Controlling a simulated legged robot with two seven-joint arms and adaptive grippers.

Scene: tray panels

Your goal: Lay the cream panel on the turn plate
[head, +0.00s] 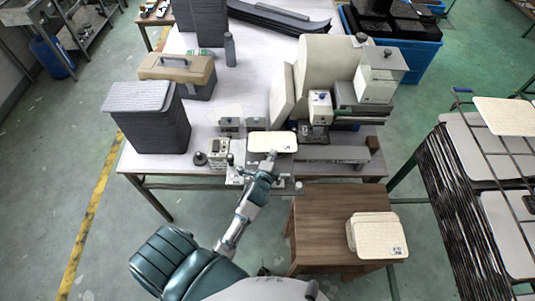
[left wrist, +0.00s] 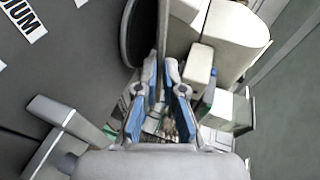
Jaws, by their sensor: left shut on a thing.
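The cream panel (head: 268,141) is in my left gripper (head: 273,156), at the front edge of the white table, below the cream machine. My left gripper is shut on its near edge. In the left wrist view the fingers (left wrist: 162,80) close on the panel, which shows edge-on as a thin strip (left wrist: 163,30). A dark round disc (left wrist: 134,35) shows just left of it; it may be the turn plate. In the head view the panel hides what is under it, so I cannot tell whether they touch. My right gripper is not in view.
A stack of cream panels (head: 375,236) lies on a wooden stool (head: 330,205) at the right. A cream machine (head: 327,72) stands behind the held panel. Grey stacked sheets (head: 155,120) and a tan toolbox (head: 178,72) stand at the left. A panel rack (head: 470,180) stands far right.

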